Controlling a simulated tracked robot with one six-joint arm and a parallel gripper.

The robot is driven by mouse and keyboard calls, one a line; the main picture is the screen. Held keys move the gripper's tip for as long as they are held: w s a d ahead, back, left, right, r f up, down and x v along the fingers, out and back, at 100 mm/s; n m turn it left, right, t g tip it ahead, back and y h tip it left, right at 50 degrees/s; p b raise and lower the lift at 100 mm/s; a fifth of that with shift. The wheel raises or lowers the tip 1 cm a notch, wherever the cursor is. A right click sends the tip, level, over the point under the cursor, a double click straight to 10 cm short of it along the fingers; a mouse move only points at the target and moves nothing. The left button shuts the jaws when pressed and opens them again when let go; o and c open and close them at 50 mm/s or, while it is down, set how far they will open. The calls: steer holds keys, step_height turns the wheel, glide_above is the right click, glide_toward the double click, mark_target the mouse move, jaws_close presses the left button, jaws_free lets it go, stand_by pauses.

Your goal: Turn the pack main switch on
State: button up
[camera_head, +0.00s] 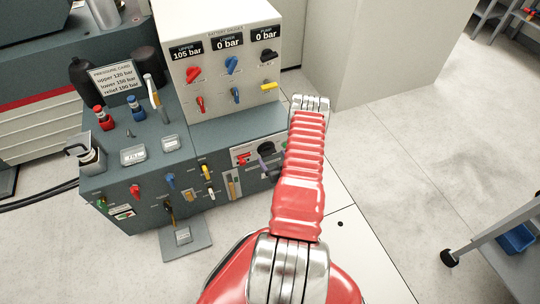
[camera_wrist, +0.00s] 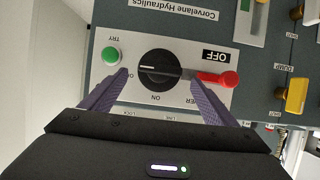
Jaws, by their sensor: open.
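The pack main switch is a round black rotary knob (camera_wrist: 160,68) on a white plate in the wrist view, which shows the panel upside down. The knob's white mark points left, towards an "O" label; "ON" is printed below it. A black sign (camera_wrist: 216,55) beside it reads OFF. The knob also shows in the head view (camera_head: 266,149), low on the cabinet front. My gripper (camera_wrist: 159,77) is open, its purple fingers on either side of the knob; I cannot tell whether they touch it. In the head view the gripper (camera_head: 268,170) is largely hidden by my arm.
A red lever (camera_wrist: 216,78) sits close by my right finger and a green button (camera_wrist: 111,55) by the left. A yellow handle (camera_wrist: 296,95) is farther right. The control box (camera_head: 222,60) with gauges stands above.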

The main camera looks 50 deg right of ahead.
mark_target(269, 153)
steer(key=shift+x, duration=2)
steer(key=shift+a, duration=0.1)
steer(key=c, duration=1.1)
